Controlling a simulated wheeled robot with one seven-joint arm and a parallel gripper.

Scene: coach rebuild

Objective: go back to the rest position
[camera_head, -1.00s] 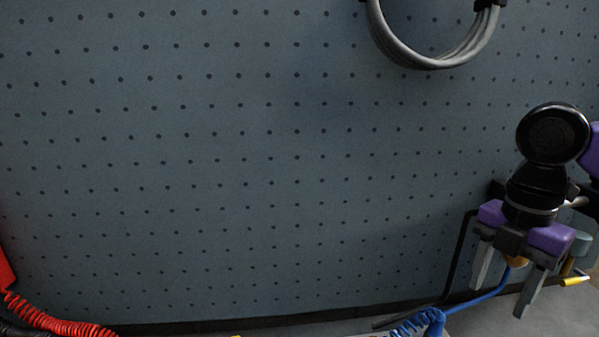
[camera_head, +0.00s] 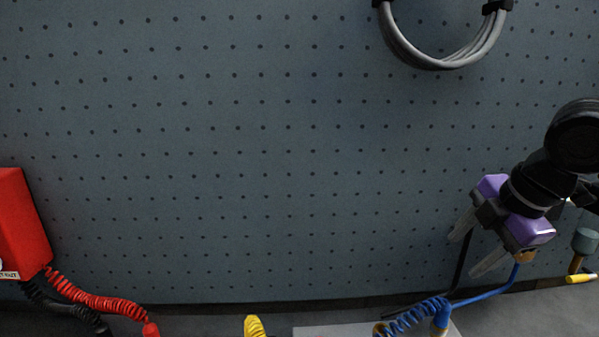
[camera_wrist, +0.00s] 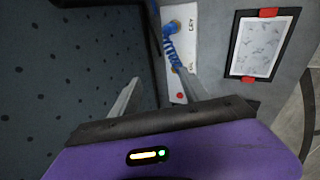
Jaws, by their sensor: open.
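My gripper (camera_head: 475,248) is at the right of the head view, in front of the pegboard. Its two grey fingers are spread apart and point down to the left. Nothing is between them. In the wrist view the open fingers (camera_wrist: 158,97) show above the purple gripper body, with the pegboard on the left and the bench top beyond. The rest position itself is not marked by anything in view.
The pegboard (camera_head: 250,150) fills the background, with a grey cable coil (camera_head: 440,62) hung at top. A blue coiled cord (camera_head: 415,314) lies below my gripper. A red box (camera_head: 20,225) with coiled cords stands left. A framed sheet (camera_wrist: 263,46) lies on the bench (camera_wrist: 218,30).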

